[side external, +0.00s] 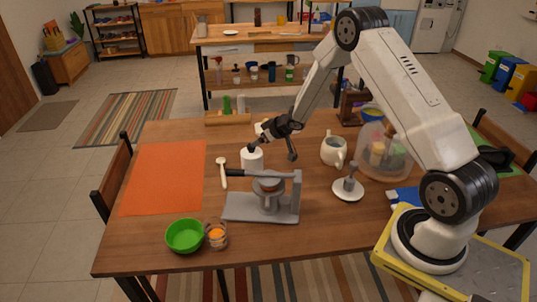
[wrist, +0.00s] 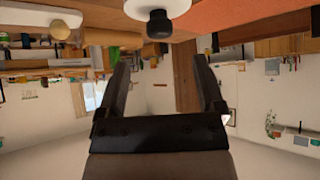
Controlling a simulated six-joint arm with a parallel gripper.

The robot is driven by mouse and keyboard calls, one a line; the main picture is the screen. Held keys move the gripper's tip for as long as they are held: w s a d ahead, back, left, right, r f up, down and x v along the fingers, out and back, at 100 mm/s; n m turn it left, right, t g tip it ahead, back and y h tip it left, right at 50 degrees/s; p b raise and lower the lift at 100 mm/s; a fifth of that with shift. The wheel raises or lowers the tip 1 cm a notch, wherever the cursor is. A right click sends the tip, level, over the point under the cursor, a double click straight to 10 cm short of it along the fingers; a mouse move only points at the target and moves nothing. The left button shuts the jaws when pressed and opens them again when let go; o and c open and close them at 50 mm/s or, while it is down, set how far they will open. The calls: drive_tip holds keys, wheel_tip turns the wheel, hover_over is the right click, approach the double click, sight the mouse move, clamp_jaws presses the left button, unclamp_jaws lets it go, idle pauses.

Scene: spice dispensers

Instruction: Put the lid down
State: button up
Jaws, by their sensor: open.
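A white round container (side external: 252,159) stands upright on the wooden table, behind the grey press. In the wrist view, which looks upside down, a white lid-like top (wrist: 135,10) with a black knob (wrist: 158,24) shows at the upper edge. I cannot tell where the lid ends and the container begins. My gripper (side external: 272,150) is beside and just above the container, low over the table. In the wrist view its two black fingers (wrist: 160,61) are wide apart with nothing between them. The knob lies beyond the fingertips, apart from them in that view.
A grey press (side external: 245,207) stands in front of the container, with a white spoon (side external: 223,172) to its left. The orange mat (side external: 165,178) at left is bare. A green bowl (side external: 184,236) stands near the front edge.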

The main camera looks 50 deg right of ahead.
sight(251, 150)
drive_tip(key=shift+x, duration=1.2)
drive_tip(key=shift+f, duration=0.1)
drive_tip(key=shift+x, duration=2.5)
clamp_jaws()
